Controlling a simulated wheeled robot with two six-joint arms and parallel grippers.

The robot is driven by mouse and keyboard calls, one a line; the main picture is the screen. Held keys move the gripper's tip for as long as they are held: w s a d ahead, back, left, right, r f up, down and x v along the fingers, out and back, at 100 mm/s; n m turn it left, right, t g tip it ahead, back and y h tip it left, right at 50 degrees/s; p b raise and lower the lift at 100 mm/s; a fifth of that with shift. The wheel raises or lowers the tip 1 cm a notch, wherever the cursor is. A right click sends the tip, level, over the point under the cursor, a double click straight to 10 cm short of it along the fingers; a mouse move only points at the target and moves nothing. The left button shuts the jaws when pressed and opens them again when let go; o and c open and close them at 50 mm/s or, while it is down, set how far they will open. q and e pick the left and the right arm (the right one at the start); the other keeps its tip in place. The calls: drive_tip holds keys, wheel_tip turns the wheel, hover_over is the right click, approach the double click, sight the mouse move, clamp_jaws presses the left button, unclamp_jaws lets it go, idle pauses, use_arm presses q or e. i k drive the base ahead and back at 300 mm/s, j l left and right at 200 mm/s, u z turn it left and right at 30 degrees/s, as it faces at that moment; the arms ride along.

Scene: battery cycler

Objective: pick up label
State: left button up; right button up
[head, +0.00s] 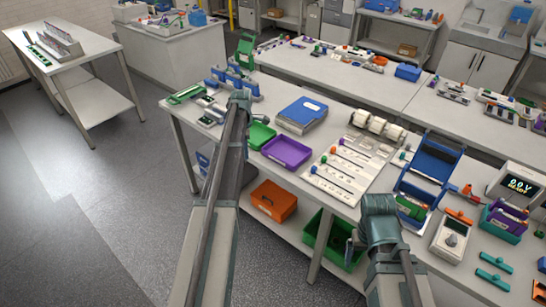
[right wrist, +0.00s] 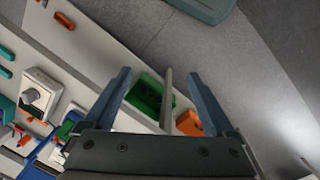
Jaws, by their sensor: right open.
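I cannot pick out a single label for certain. A white dispenser with several pale rolls (head: 377,126), possibly label rolls, stands at the back of the bench beside a white board (head: 345,172) with coloured-tipped rods. My left gripper (head: 238,97) is at the bench's far left end, near a blue rack; its fingers are too small and hidden to read. My right gripper (right wrist: 157,73) is open and empty in the right wrist view, its two blue-grey fingers apart. In the head view the right wrist is at the bench's front edge, in front of the blue open case (head: 436,161).
A purple tray (head: 287,152), a green tray (head: 260,135) and a blue box (head: 302,115) lie on the bench. A white meter (head: 451,237) and a display unit (head: 517,186) stand right. A green bin (head: 333,238) and orange box (head: 274,200) sit below. The left floor is clear.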

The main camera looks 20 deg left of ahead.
sight(350, 138)
drive_tip(key=i+j+z, duration=0.1)
drive_tip(key=z, duration=0.7)
drive_tip(key=i+j+z, duration=0.1)
drive_tip(key=j+z, duration=0.25)
drive_tip(key=j, duration=0.2)
drive_tip(key=j+z, duration=0.35)
drive_tip(key=j, duration=0.2)
drive_tip(key=i+j+z, duration=0.1)
drive_tip(key=j, duration=1.1)
